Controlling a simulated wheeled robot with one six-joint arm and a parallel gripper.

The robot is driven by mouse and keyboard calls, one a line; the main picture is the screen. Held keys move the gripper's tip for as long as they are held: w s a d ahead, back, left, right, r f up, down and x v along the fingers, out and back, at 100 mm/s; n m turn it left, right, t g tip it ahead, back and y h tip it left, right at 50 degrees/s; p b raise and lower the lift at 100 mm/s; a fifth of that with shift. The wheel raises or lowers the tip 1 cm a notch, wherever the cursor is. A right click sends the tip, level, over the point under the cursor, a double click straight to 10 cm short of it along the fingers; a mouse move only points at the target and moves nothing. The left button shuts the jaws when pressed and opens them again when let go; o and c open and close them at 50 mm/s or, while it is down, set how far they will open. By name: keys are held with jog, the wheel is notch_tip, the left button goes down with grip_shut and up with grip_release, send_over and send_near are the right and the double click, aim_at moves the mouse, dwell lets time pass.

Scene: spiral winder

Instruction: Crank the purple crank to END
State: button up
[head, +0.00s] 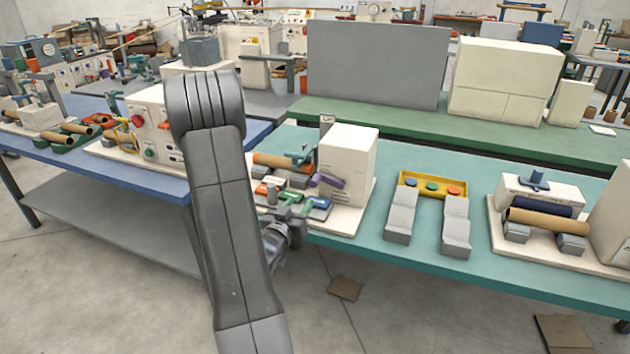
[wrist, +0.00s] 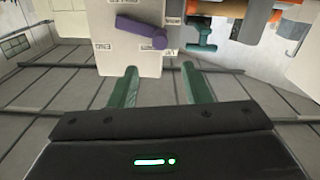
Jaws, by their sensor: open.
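The purple crank (wrist: 141,32) is a bar with a round knob at its right end in the wrist view. It is mounted on the face of a white housing (wrist: 112,64) that bears small labels, too small to read surely. In the head view the purple crank (head: 329,181) shows on the side of the white box (head: 347,160) on the teal table. My gripper (wrist: 161,75) is open and empty, its two green fingers apart. The fingertips lie below the crank in the wrist view, not touching it. In the head view the fingers cannot be made out clearly.
A yellow button panel (head: 432,179) and a unit with a brown roll (head: 548,222) stand farther right. My arm hides part of the bench.

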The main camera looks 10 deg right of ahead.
aim_at(313, 184)
jog(key=p+x, duration=0.2)
jog(key=x, duration=1)
jog(key=shift+s, duration=0.1)
grip_shut()
